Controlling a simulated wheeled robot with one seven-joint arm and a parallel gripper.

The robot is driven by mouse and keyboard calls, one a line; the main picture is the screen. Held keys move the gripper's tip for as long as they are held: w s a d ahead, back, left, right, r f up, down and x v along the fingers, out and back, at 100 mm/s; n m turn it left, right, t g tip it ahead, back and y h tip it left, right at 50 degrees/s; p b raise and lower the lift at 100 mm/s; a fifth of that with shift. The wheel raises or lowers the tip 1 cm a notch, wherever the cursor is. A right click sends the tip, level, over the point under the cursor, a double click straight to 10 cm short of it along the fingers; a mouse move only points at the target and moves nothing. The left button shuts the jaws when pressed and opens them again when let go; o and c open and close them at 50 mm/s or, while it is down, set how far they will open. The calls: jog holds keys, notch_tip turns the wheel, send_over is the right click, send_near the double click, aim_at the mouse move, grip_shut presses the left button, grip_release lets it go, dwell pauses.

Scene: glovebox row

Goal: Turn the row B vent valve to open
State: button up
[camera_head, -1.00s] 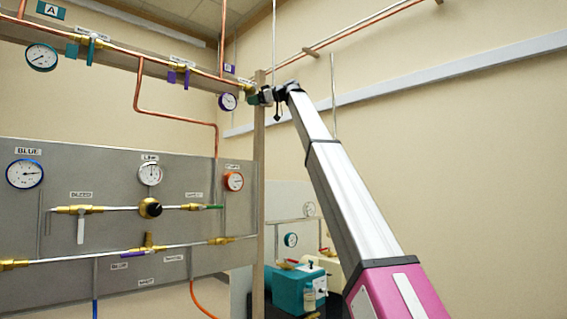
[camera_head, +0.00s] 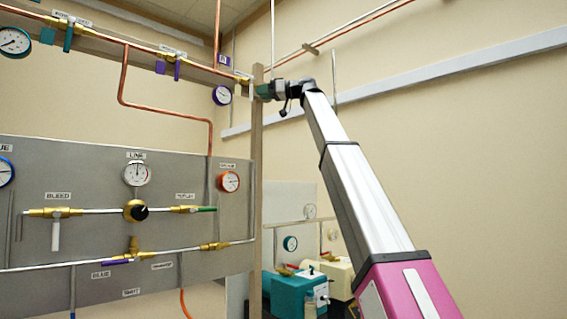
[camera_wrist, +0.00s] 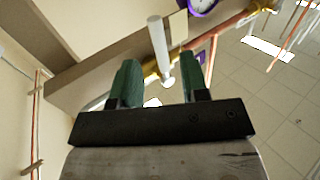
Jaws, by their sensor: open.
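A valve with a white lever handle (camera_wrist: 158,48) and a brass body (camera_wrist: 150,71) sits on the overhead pipe in the wrist view. In the head view its brass body (camera_head: 240,88) is small at the right end of the pipe, past the purple-rimmed gauge (camera_head: 222,95) and near the purple B sign (camera_head: 224,60). Its label is too small to read. My gripper (camera_wrist: 161,66) is open, with green fingers either side of the handle in the picture. I cannot tell whether the handle is between them in depth. In the head view my gripper (camera_head: 262,91) is beside the wooden post.
The wooden post (camera_head: 257,180) stands close to my gripper. Left along the pipe are a purple-handled valve (camera_head: 177,70) and a teal-handled valve (camera_head: 69,38). Below is a grey panel (camera_head: 100,180) with gauges and valves. A teal pump (camera_head: 290,291) stands low behind.

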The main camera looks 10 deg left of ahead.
jog(key=w+d+f+m+t+h, duration=0.1)
jog(key=w+d+f, duration=0.1)
jog(key=f, duration=0.6)
jog(key=w+d+f+m+h, duration=0.1)
jog(key=w+f, duration=0.3)
jog(key=f, duration=0.5)
jog(key=w+d+f+m+t+h, duration=0.1)
jog(key=w+d+f+m, duration=0.1)
jog(key=f, duration=0.7)
jog(key=shift+w+d+m+t, duration=0.3)
jog(key=shift+w+d+m, duration=0.1)
jog(key=shift+w+d, duration=0.4)
jog(key=shift+s+d+f, duration=0.1)
